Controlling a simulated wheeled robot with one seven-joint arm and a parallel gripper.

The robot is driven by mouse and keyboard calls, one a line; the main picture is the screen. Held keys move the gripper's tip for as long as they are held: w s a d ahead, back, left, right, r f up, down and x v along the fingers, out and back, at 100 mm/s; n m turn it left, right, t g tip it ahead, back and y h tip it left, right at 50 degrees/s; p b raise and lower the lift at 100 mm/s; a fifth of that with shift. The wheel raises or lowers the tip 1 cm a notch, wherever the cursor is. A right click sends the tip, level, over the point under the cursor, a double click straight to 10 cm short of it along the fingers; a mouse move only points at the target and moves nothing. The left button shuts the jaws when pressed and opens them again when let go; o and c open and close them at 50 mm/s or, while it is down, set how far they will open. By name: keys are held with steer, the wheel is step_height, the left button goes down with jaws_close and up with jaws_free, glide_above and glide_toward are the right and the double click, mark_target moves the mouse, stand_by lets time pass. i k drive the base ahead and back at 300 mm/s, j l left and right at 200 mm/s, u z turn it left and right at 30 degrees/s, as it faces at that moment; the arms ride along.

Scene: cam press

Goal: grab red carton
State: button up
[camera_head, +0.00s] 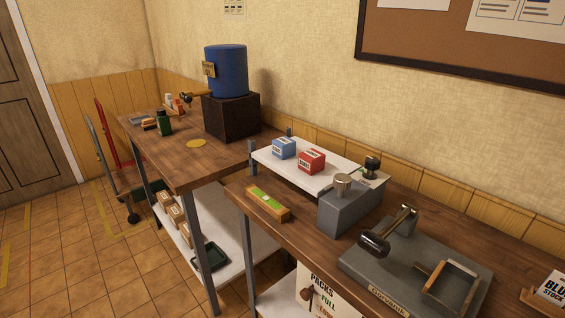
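A red carton (312,161) with a white label stands on a white raised shelf (276,158) at the back of the near wooden table. A blue carton (284,148) with a white label stands just to its left, a small gap apart. Nothing covers the red carton in this view. My gripper is not in view.
A grey machine with a round metal top (346,207) stands right of the shelf. A grey press with a black-headed lever (375,241) fills the front right. A green-topped wooden block (268,203) lies in front.

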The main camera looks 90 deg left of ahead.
mark_target(312, 161)
steer(key=u, duration=3.15)
steer(key=i+j, duration=0.3)
steer(key=i+j+u, duration=0.1)
steer(key=i+j, duration=0.2)
steer(key=j, duration=0.2)
